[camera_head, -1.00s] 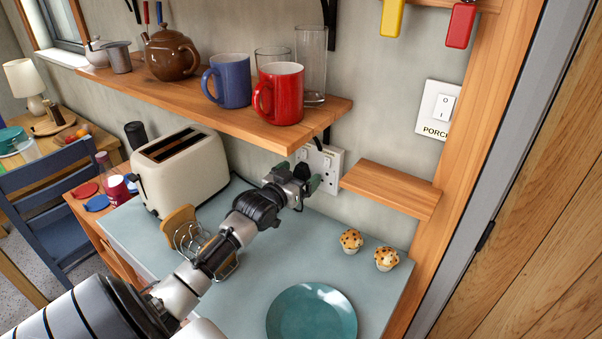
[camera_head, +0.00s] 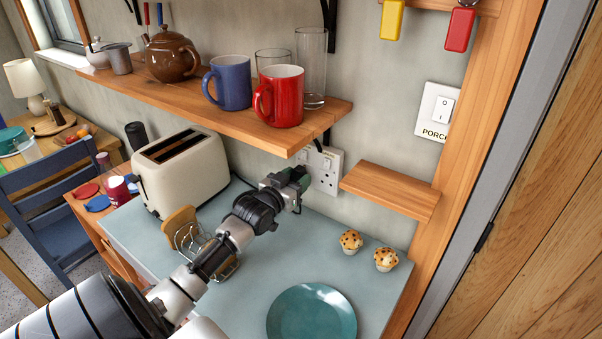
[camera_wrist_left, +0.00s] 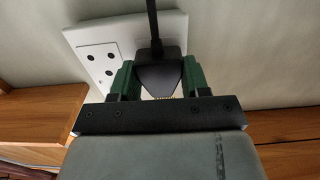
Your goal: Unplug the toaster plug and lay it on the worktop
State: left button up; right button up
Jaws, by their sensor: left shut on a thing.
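The plug (camera_wrist_left: 160,76) is black, with its cord running up in the left wrist view. My left gripper (camera_head: 298,183) is shut on it, with green fingers on both sides in the wrist view (camera_wrist_left: 158,80). The white wall socket (camera_head: 327,171) shows bare holes; it is also behind the plug in the wrist view (camera_wrist_left: 98,62). The plug looks drawn back from the socket, but the gripper mostly hides it in the head view. The cream toaster (camera_head: 180,172) stands on the grey-blue worktop (camera_head: 250,285). My right gripper is out of view.
A toast rack (camera_head: 205,246) with toast stands before the toaster. A teal plate (camera_head: 312,314) and two muffins (camera_head: 351,241) are on the worktop. A small wooden shelf (camera_head: 390,188) is right of the socket; a long shelf (camera_head: 225,118) with mugs hangs above. Bare worktop lies below the gripper.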

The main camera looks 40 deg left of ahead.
aim_at(296, 179)
pick_arm(q)
jog(key=shift+s+d+p, duration=0.15)
jog(key=shift+s+p, duration=0.5)
jog(key=shift+s, duration=0.6)
jog(key=shift+s+d+p, duration=0.1)
jog(key=shift+s+p, duration=0.55)
jog(key=shift+s, duration=0.55)
